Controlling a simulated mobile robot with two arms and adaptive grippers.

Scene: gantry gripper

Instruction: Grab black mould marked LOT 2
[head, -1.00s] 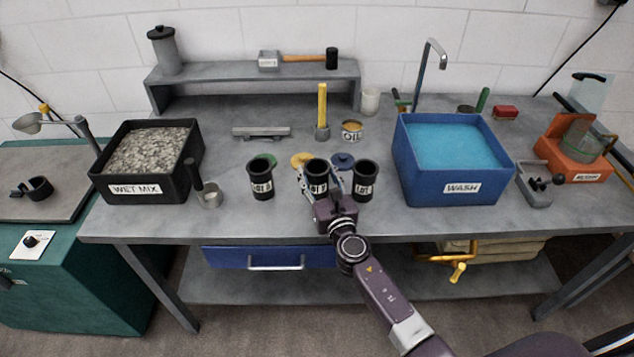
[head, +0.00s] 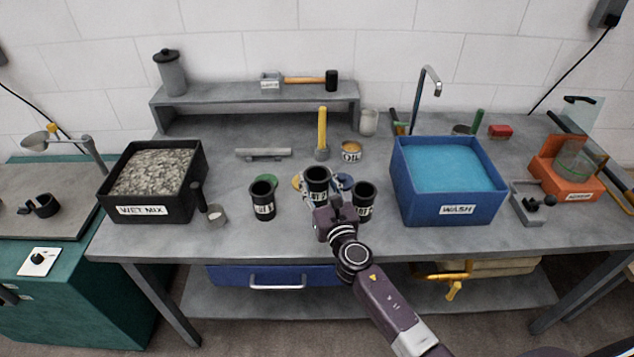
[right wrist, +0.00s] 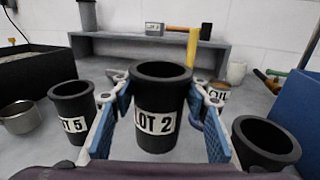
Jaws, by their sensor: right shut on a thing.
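The black mould marked LOT 2 (right wrist: 160,100) stands upright between the blue-padded fingers of my right gripper (right wrist: 162,112) in the right wrist view. In the head view this mould (head: 316,181) is the middle one of three, and its rim is higher than its neighbours'. My right gripper (head: 326,204) is shut on it and hides its lower part. Another black mould (head: 263,200) stands to the left; its label seems to end in 5 in the right wrist view (right wrist: 72,108). A third black mould (head: 364,200) stands close on the right, its label partly hidden. My left gripper is out of view.
The blue WASH tub (head: 425,208) is on the right. Behind are a yellow-handled tool (head: 322,130), an OIL tin (head: 351,150) and a raised shelf (head: 230,95). Bare bench lies in front.

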